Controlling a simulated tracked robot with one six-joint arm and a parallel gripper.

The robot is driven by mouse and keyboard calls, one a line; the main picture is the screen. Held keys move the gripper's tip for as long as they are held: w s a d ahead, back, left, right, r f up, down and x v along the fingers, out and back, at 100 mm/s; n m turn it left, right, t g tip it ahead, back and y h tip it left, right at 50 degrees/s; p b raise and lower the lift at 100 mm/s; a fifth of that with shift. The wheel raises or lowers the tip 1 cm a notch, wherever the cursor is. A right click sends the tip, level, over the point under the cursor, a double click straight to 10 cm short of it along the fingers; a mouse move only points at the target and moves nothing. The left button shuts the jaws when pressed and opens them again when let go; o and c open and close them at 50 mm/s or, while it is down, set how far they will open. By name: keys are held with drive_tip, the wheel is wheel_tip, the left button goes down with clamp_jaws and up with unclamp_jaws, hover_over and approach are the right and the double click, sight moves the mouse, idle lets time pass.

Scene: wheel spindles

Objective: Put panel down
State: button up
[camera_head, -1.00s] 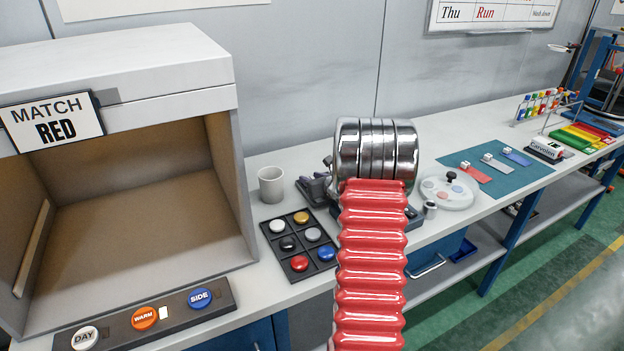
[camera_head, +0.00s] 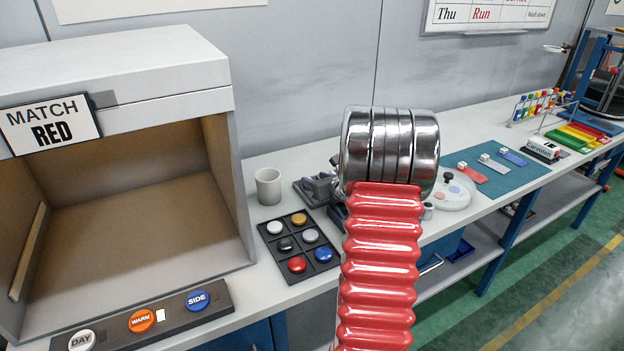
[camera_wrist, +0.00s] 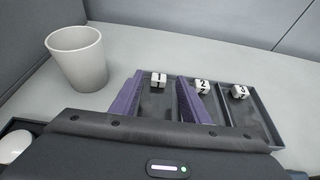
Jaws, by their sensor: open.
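My gripper (camera_wrist: 162,98) reaches over a dark tray in the wrist view. Its two purple-faced fingers stand apart with a gap between them, and they hold nothing that I can see. The tray (camera_wrist: 262,105) has compartments marked with white cubes 1 (camera_wrist: 158,80), 2 (camera_wrist: 202,87) and 3 (camera_wrist: 240,91). The fingers are around the compartment marked 1. A dark flat surface shows there between them; I cannot tell whether it is a panel or the tray floor. In the head view the tray (camera_head: 301,187) is partly hidden behind my arm.
A white cup (camera_head: 268,187) stands left of the tray; it also shows in the wrist view (camera_wrist: 78,62). A black holder (camera_head: 287,268) with coloured discs lies in front. A large open booth (camera_head: 150,75) stands at left. A teal mat (camera_head: 518,180) lies at right.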

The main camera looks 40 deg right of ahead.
drive_tip(key=v, duration=0.6)
drive_tip(key=shift+s+a+r, duration=0.1)
drive_tip(key=shift+s, duration=0.15)
idle(0.7)
